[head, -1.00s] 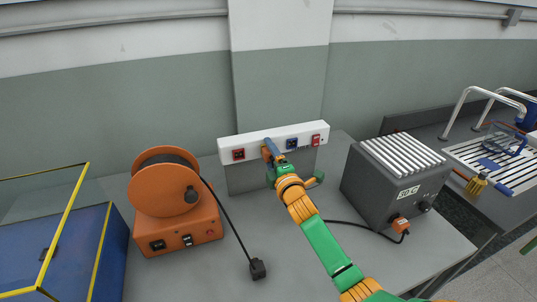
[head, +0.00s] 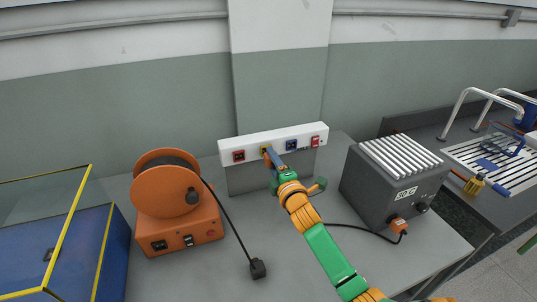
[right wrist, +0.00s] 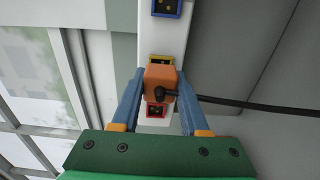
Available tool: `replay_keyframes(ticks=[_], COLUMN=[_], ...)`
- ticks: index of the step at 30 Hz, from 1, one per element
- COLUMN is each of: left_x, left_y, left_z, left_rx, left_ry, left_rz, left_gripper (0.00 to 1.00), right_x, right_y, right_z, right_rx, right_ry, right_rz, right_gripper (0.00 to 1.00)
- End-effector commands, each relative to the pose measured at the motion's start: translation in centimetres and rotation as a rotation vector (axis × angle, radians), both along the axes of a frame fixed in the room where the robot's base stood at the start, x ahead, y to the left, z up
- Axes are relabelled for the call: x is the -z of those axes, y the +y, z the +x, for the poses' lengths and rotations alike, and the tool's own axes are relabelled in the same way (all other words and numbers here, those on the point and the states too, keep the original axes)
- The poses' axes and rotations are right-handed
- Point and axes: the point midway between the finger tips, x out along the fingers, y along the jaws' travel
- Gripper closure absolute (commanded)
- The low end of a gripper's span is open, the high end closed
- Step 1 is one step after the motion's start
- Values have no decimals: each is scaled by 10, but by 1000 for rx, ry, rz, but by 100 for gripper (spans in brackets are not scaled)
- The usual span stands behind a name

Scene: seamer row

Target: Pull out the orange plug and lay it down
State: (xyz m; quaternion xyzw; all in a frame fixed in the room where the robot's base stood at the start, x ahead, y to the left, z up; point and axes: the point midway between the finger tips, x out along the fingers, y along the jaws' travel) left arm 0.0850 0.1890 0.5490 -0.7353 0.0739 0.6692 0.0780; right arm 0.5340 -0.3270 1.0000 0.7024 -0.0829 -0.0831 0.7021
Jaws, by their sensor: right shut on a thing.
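The orange plug (right wrist: 160,77) sits between the two blue fingers of my right gripper (right wrist: 159,98), which is shut on it. In the head view, this gripper (head: 269,158) is in front of the white socket strip (head: 240,143), mostly hiding the plug. The yellow socket (right wrist: 160,60) shows just beyond the plug, its dark face partly uncovered, so the plug appears out of it. The width of the gap is hard to tell. A red socket (right wrist: 156,110) and a blue socket (right wrist: 166,6) flank it. My left gripper is not in view.
An orange cable reel (head: 165,205) stands left, its black plug (head: 257,268) lying on the grey table (head: 200,275). A grey ribbed heater box (head: 385,190) stands right, with a black cord running left. Free tabletop lies between reel and box.

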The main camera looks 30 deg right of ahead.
Motion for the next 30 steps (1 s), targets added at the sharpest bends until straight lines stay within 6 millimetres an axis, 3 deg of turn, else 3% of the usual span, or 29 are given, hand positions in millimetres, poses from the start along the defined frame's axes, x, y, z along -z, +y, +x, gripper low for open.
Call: replay_keyframes(ticks=[30], left_x=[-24], left_y=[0], left_z=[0], left_rx=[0], left_ry=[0], left_rz=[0], left_gripper=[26], right_x=[-2], right_y=[9], right_z=[-39], right_rx=[0], right_ry=[-2], right_rz=[0], right_gripper=[100])
